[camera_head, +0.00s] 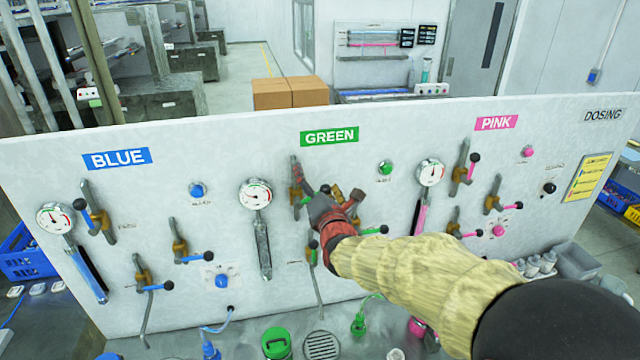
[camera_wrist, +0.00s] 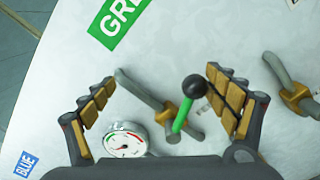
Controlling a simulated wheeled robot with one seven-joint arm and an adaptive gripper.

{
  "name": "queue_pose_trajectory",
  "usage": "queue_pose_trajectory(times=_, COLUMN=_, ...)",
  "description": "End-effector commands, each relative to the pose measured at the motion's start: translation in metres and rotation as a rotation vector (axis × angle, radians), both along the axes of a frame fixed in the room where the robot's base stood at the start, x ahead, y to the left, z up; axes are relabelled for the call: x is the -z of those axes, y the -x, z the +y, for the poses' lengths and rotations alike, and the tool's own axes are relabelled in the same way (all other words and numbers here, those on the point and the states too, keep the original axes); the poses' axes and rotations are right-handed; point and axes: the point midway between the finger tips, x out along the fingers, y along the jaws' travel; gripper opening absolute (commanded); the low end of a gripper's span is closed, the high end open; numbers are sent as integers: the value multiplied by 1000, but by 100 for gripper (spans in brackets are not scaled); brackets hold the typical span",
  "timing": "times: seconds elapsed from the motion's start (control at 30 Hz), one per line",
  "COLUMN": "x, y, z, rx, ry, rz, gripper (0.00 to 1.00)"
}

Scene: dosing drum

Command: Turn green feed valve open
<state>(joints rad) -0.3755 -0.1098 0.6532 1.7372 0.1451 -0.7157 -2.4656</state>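The upper green-handled valve sits on the white panel below the GREEN label (camera_head: 329,136). In the wrist view its green lever (camera_wrist: 181,118) ends in a dark ball knob (camera_wrist: 194,86), its body is brass, and a grey pipe (camera_wrist: 137,88) runs through it. The lever stands at an angle across the pipe. My gripper (camera_wrist: 160,80) is open, with the knob and lever between its fingers, nearer the right finger; no contact shows. In the head view my gripper (camera_head: 325,188) is in front of this valve and partly hides it.
A round gauge (camera_head: 255,194) is left of the valve; it also shows in the wrist view (camera_wrist: 125,140). Another pipe and brass valve (camera_wrist: 297,97) lie right of my right finger. Lower green levers (camera_head: 376,230), a green button (camera_head: 385,167), and blue and pink valve groups share the panel.

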Motion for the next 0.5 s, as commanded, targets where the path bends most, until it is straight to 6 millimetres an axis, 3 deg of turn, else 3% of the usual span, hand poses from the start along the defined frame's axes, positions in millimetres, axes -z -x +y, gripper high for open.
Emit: queue_pose_trajectory(times=0.5, x=-13, y=6, z=19, rx=-1, ry=0, rz=0, gripper=85)
